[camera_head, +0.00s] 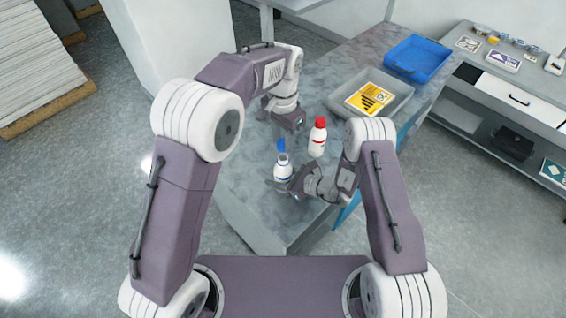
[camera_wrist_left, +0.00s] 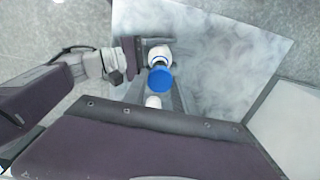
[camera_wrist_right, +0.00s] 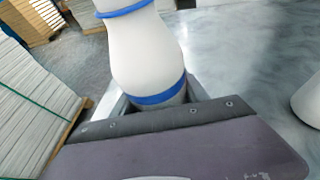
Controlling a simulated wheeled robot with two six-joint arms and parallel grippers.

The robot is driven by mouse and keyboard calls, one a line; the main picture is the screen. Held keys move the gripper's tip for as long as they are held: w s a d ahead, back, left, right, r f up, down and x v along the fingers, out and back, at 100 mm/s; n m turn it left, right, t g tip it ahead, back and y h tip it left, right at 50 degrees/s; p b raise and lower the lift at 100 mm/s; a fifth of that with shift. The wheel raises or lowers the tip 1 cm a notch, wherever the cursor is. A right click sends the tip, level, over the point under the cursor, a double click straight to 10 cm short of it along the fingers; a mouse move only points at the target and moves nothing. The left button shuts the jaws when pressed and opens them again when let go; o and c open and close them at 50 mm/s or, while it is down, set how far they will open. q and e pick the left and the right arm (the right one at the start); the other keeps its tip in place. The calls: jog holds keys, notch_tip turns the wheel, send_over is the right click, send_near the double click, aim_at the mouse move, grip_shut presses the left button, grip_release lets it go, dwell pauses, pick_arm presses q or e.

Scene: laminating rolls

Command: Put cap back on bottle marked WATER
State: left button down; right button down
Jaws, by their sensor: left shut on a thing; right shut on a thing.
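A white bottle with blue bands (camera_head: 283,172) stands upright near the table's front left part; no lettering is readable on it. My right gripper (camera_head: 285,186) is shut on this bottle, which fills the right wrist view (camera_wrist_right: 147,55). A blue cap (camera_head: 281,146) shows just above the bottle's mouth in the head view. Whether cap and bottle touch is unclear.
A white bottle with a red cap (camera_head: 318,138) stands close to the right of the grippers. Behind it are a grey tray (camera_head: 398,103) with a yellow item (camera_head: 371,98) and a blue tray (camera_head: 416,58). The table's front left surface is bare.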

aim_at(283, 151)
pick_arm(q)
jog(key=shift+f, duration=1.65)
jog(key=shift+f, duration=0.85)
jog(key=shift+f, duration=0.55)
jog(key=m, duration=2.9)
jog(key=shift+w+f, duration=0.1)
jog(key=shift+w, duration=0.05)
